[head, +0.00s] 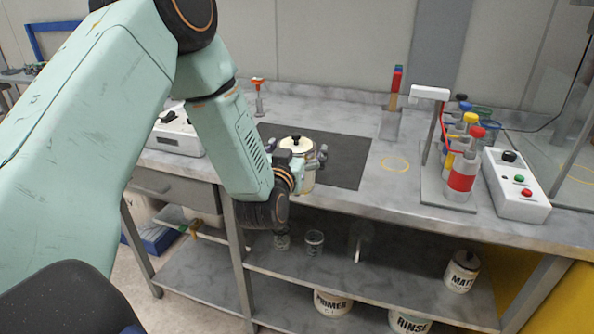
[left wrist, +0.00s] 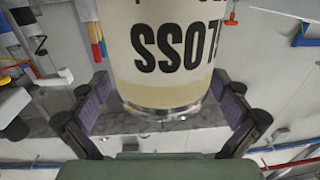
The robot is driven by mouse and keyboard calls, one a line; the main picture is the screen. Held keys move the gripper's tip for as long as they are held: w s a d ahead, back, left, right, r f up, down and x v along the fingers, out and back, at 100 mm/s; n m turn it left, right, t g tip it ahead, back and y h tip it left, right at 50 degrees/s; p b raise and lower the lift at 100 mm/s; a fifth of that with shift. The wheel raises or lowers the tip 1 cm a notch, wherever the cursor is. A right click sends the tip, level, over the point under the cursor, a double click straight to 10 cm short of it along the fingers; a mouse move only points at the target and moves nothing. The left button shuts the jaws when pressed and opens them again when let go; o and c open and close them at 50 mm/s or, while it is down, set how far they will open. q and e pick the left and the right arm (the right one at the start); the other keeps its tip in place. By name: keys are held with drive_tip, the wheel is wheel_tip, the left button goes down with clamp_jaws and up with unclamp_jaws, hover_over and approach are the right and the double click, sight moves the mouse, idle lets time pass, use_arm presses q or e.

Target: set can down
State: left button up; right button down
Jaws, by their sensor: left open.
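In the left wrist view the can (left wrist: 170,60) shows upside down, with black letters reading in part "LOSS" and a metal rim. My left gripper (head: 297,153) is open, its purple-padded fingers on either side of the can. In the left wrist view, gaps show between the can and both pads. My wrist hides part of the can's lower body, so I cannot tell whether its base touches the mat. My right gripper is not in view.
A yellow ring mark (head: 395,163) lies on clear bench right of the mat. Further right are a rack with coloured-cap bottles (head: 461,176) and a white button box (head: 515,185). A white device (head: 176,130) stands left. Labelled cans (head: 461,272) and cups (head: 314,242) sit below.

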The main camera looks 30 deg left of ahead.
use_arm(q)
drive_tip(key=shift+w+a+f, duration=0.2)
drive_tip(key=shift+a+f, duration=0.05)
drive_tip(key=shift+a, duration=0.05)
drive_tip(key=shift+c, duration=0.4)
drive_tip(key=shift+s+d+r, duration=0.2)
drive_tip(key=shift+d+r, duration=0.05)
drive_tip(key=shift+d, duration=0.05)
drive_tip(key=c, duration=0.6)
drive_tip(key=shift+a+f, duration=0.1)
drive_tip(key=shift+a, duration=0.1)
drive_tip(key=c, duration=1.2)
